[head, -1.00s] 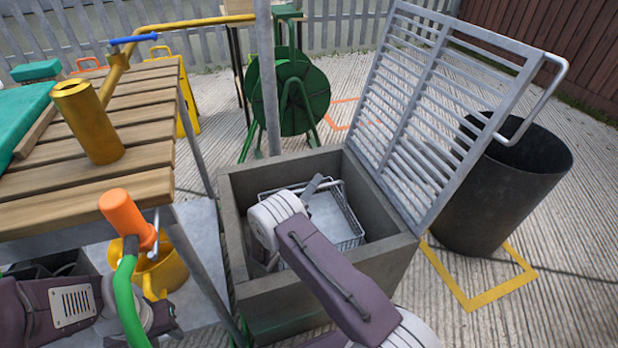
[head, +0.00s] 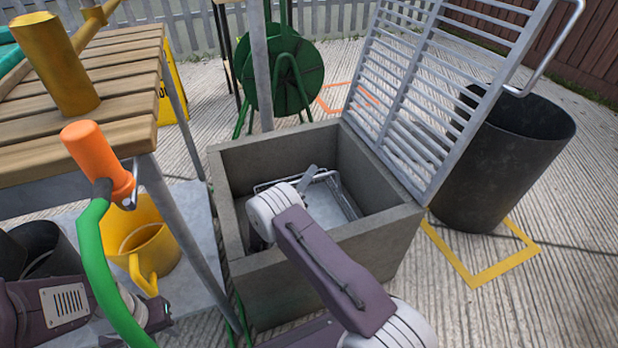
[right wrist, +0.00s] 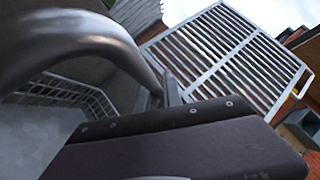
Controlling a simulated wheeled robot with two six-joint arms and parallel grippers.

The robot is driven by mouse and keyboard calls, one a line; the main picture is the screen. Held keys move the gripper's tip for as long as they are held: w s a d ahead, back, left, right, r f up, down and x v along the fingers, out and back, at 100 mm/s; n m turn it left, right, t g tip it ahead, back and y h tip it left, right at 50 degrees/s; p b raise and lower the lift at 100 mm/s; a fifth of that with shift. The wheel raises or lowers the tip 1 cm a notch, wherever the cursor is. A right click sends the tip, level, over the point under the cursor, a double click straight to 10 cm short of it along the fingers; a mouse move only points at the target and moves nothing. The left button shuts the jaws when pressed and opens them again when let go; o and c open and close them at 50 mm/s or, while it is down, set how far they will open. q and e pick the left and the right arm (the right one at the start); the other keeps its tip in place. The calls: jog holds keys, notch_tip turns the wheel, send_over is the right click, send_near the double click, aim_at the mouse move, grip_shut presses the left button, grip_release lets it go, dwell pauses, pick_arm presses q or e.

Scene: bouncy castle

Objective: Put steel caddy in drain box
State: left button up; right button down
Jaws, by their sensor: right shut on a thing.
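The steel caddy (head: 347,197) is a wire basket with a pale flat inside, seen within the open concrete drain box (head: 225,205). Its mesh side also shows in the right wrist view (right wrist: 70,92), with a thick curved metal handle (right wrist: 110,35) close to the camera. My right arm reaches over the box's front wall. My right gripper (right wrist: 165,97) is shut on the caddy's handle; in the head view its wrist hides the fingers and the caddy's near left part. Whether the caddy touches the floor is hidden. My left gripper (head: 157,312) is low at the left, its jaws unclear.
The slatted grate lid (head: 425,100) stands open at the box's right. A black bin (head: 510,165) is behind it. A wooden-slat table (head: 110,130) stands left, with an orange-handled green hose (head: 97,255) and yellow can (head: 150,250) nearby. A green reel (head: 283,80) stands behind.

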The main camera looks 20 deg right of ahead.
jog(key=shift+f, duration=1.15)
jog(key=c, duration=1.4)
grip_release()
